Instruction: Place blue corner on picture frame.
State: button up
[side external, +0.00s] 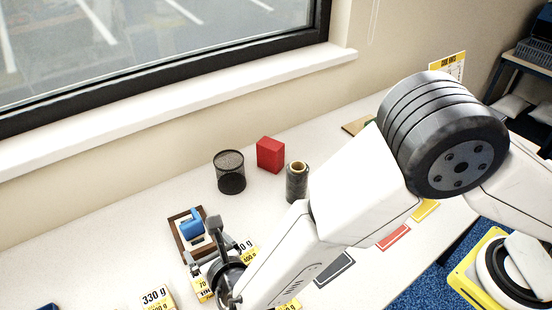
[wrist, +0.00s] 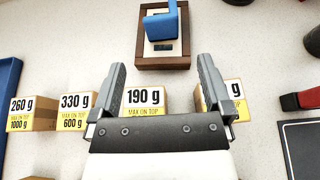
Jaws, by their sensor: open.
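The blue corner (side external: 191,225) is a small blue angled piece. It appears to rest on the brown-bordered picture frame (side external: 177,238), which has a pale inner area. In the wrist view the blue corner (wrist: 160,24) stands over the middle of the picture frame (wrist: 150,63), at the top centre. My gripper (side external: 203,245) is low over the table beside the frame. In the wrist view my gripper (wrist: 162,70) is open and empty, its two fingers pointing toward the frame and apart from the blue corner. Part of the frame is hidden behind my gripper in the side view.
Several labelled cartons, such as the 330 g carton (side external: 157,298) and the 190 g carton (wrist: 145,100), stand around my gripper. A black mesh cup (side external: 230,173), a red block (side external: 270,154) and a dark spool (side external: 297,182) stand farther back. A blue bin edge (wrist: 8,80) is at left.

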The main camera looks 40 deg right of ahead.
jog(key=shift+s+r, duration=0.15)
jog(key=shift+s, duration=0.25)
jog(key=shift+d, duration=0.1)
jog(key=d+r+m+g+h, duration=0.3)
jog(key=d+m+g+h, duration=0.4)
jog(key=d+m, duration=1.1)
jog(key=s+d+r+m+g+y, duration=0.2)
jog(key=s+d+m, duration=0.3)
jog(key=d+m, duration=0.4)
jog(key=s+d+r+m+g+y, duration=0.1)
jog(key=s+d+r+m+y, duration=0.2)
jog(key=d+m, duration=0.6)
jog(key=shift+s+d+g+y, duration=0.45)
jog(key=shift+s+y, duration=0.4)
jog(key=shift+y, duration=0.15)
